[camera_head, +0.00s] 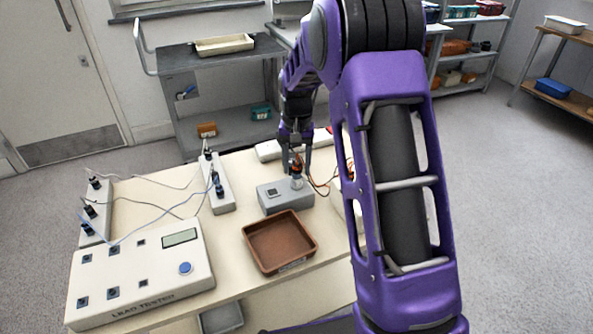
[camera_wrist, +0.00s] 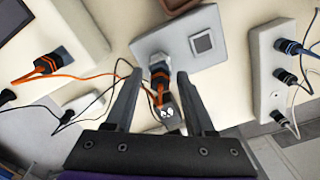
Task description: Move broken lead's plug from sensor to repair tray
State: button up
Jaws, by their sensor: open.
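The sensor (camera_head: 275,197) is a grey box on the bench, behind a brown open tray (camera_head: 257,263). A dark plug with orange bands (camera_wrist: 158,70) stands in the sensor (camera_wrist: 208,22), with orange and dark leads running from it. My gripper (camera_head: 297,165) is over the sensor, pointing down. In the wrist view my gripper (camera_wrist: 158,78) is open, one finger on each side of the plug, and I cannot tell whether they touch it. The brown tray looks empty; its small front label is unreadable. Its edge shows at the top of the wrist view (camera_wrist: 172,4).
A lead tester (camera_head: 140,280) fills the bench's left front. Socket strips (camera_head: 216,185) with plugged leads stand behind it. Right of the sensor, my arm partly hides a pale unit (camera_head: 338,190); another orange-banded plug (camera_wrist: 45,65) shows in the wrist view. A trolley (camera_head: 200,60) stands behind.

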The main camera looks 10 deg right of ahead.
grip_shut()
jog(key=shift+n+p, duration=0.45)
jog(key=shift+n, duration=1.55)
jog(key=n, duration=0.3)
jog(key=shift+r+p, duration=0.1)
jog(key=shift+p, duration=0.3)
jog(key=shift+n, duration=0.5)
